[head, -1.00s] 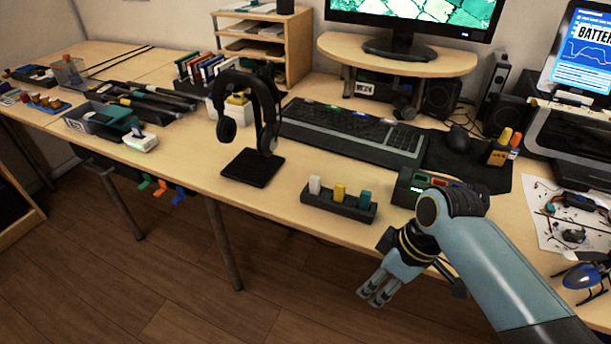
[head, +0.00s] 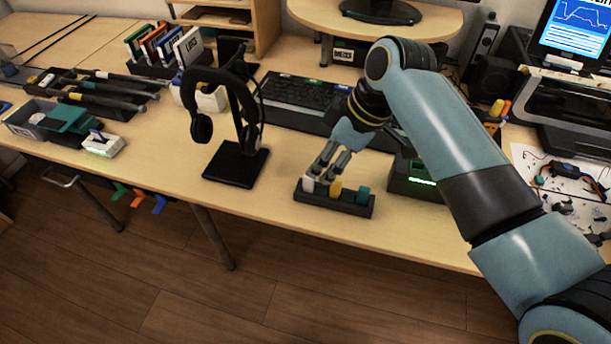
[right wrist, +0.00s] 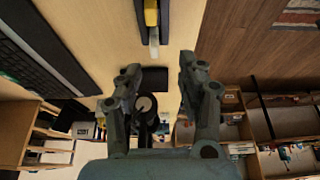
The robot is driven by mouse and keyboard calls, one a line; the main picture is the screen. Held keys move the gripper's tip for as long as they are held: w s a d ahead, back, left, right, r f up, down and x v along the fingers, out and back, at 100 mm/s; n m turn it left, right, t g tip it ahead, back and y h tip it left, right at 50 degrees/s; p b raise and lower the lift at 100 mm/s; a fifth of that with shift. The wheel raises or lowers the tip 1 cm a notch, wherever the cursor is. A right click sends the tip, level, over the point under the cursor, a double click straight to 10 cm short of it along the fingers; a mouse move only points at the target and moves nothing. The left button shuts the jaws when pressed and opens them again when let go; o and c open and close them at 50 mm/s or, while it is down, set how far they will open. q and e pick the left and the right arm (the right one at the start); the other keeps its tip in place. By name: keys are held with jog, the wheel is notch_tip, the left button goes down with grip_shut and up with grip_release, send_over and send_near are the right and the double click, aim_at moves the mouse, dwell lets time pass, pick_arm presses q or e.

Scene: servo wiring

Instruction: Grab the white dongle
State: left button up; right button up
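The white dongle (head: 308,185) stands in the left slot of a dark holder (head: 345,207) near the desk's front edge. A yellow dongle (head: 335,190) and a teal dongle (head: 363,196) stand in the same holder to its right. My right gripper (head: 325,172) is just above and behind the white dongle, partly covering it. In the right wrist view, my right gripper's fingers (right wrist: 160,68) are spread, with nothing between them. The white dongle (right wrist: 154,42) shows just past the fingertips, in the gap's line. The yellow dongle (right wrist: 151,14) is beyond it. My left gripper is not in view.
A headphone stand (head: 236,164) with headphones is left of the holder. A dark box with a green display (head: 421,181) stands close on the right. A keyboard (head: 293,100) lies behind. The desk front between stand and holder is clear.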

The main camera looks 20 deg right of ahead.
aim_at(308, 185)
jog(key=shift+x, duration=1.1)
jog(key=shift+w+a+f, duration=0.1)
jog(key=shift+w+f, duration=0.1)
jog(key=shift+f, duration=0.15)
jog(key=x, duration=0.4)
jog(key=shift+w+a+f+b, duration=0.1)
jog(key=shift+w+f+b, duration=0.2)
jog(key=shift+w+b, duration=0.1)
jog(key=shift+c, duration=0.7)
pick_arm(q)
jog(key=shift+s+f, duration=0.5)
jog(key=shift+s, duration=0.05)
pick_arm(e)
grip_shut()
